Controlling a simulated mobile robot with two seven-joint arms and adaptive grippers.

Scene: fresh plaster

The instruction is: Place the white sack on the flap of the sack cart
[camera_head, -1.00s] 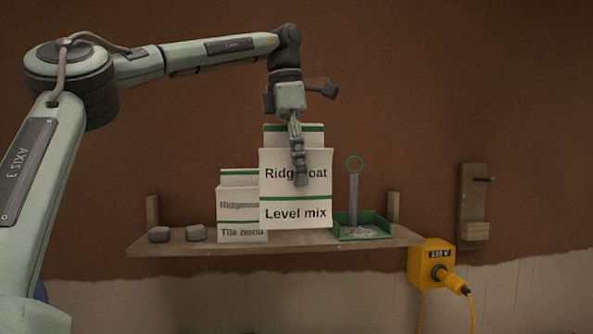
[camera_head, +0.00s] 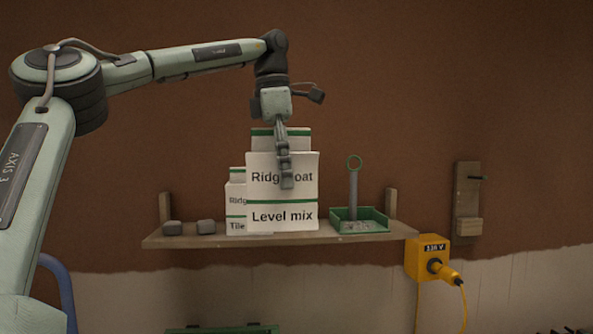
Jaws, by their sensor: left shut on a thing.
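A second white sack (camera_head: 235,201), whose visible letters read "Ridg" and "Tile", stands on the shelf, partly hidden behind the held one. A blue curved tube (camera_head: 61,285) shows at the lower left beside my arm; I cannot tell whether it belongs to the sack cart. No flap is visible. My right gripper is not in view.
A yellow power box (camera_head: 425,261) with a plug and a wooden bracket (camera_head: 468,200) are on the wall at right. A green edge (camera_head: 225,329) shows at the bottom.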

